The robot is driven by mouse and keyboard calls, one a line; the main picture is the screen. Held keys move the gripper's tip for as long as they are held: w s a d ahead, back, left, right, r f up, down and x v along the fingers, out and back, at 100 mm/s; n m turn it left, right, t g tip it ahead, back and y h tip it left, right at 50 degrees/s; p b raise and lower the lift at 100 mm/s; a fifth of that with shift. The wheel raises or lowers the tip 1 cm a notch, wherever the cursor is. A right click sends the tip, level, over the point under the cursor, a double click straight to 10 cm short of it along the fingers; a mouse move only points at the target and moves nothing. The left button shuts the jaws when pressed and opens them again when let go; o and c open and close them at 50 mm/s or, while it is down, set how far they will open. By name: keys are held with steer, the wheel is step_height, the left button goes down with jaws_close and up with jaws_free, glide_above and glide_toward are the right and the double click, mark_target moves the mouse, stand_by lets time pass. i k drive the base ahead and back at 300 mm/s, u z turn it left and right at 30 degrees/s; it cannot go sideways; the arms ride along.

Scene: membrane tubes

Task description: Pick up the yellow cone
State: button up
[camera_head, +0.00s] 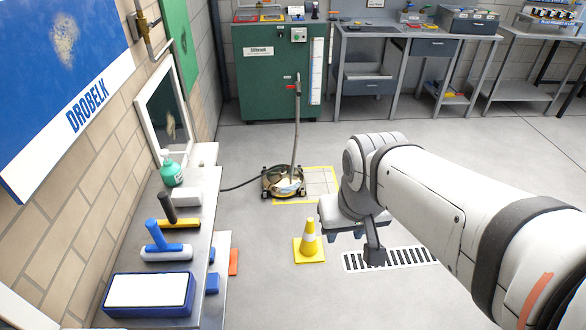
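The yellow cone (309,240) stands upright on the grey floor near the middle of the view. It has a pale band around it and a square yellow base. My white arm reaches in from the lower right, and my gripper (358,238) hangs at its end, just right of the cone and apart from it in the picture. The fingers are small and dark and partly hidden by the wrist, so I cannot tell whether they are open. The cone is not in my gripper.
A floor drain grate (395,259) lies below my gripper. A wheeled floor machine (284,182) with an upright handle stands behind the cone. A bench (205,225) with brushes and a bottle runs along the left wall. A green cabinet (275,75) and worktables stand at the back.

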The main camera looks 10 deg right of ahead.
mark_target(308, 248)
steer(key=z, duration=0.2)
steer(key=i, duration=0.9)
steer(key=z, duration=0.4)
steer(key=k, duration=0.9)
steer(key=z, duration=0.15)
steer(key=i, duration=0.95)
steer(key=u, duration=0.1)
